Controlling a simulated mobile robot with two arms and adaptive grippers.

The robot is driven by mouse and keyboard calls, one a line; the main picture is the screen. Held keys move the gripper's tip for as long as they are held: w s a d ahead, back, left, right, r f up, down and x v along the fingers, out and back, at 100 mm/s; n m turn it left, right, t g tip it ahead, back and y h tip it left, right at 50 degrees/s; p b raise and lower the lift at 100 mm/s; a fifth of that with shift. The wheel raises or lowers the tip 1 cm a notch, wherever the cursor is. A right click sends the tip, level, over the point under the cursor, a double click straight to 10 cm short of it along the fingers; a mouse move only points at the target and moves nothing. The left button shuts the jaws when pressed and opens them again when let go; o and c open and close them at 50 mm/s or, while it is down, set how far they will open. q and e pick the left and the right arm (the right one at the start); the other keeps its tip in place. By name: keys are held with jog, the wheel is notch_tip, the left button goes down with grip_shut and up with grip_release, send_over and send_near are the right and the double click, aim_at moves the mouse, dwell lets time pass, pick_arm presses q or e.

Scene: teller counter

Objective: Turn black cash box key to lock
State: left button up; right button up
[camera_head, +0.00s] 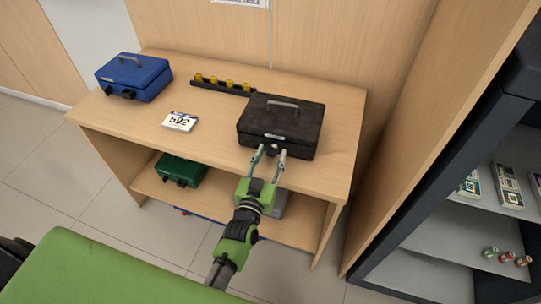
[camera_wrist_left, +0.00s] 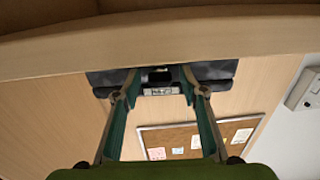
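The black cash box (camera_head: 281,127) sits closed on the right part of the wooden counter, its handle on the lid and a pale label on its front. My left gripper (camera_head: 270,154) reaches in from the front, with its two fingertips apart at the box's front face. In the left wrist view the black box (camera_wrist_left: 215,71) lies beyond the open fingers (camera_wrist_left: 159,82). A small dark lock or key part (camera_wrist_left: 159,77) shows between the fingertips; I cannot make out its angle or any contact. My right gripper is in neither view.
A blue cash box (camera_head: 140,77) and a number card (camera_head: 180,122) stand left on the counter (camera_head: 213,144). A black strip with yellow knobs (camera_head: 224,86) lies behind. A green box (camera_head: 181,170) is on the lower shelf. Dark shelving (camera_head: 440,235) stands at right.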

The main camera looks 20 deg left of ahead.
pick_arm(q)
grip_shut()
jog(key=c, duration=1.1)
grip_release()
jog(key=shift+n, duration=0.4)
jog(key=n, duration=0.3)
jog(key=shift+p, duration=0.3)
jog(key=n, duration=0.3)
jog(key=shift+n, duration=0.3)
jog(key=n, duration=0.5)
jog(key=shift+f+b, duration=0.1)
jog(key=shift+b, duration=0.25)
jog(key=n+b, duration=0.1)
jog(key=n, duration=0.4)
jog(key=shift+n, duration=0.4)
grip_shut()
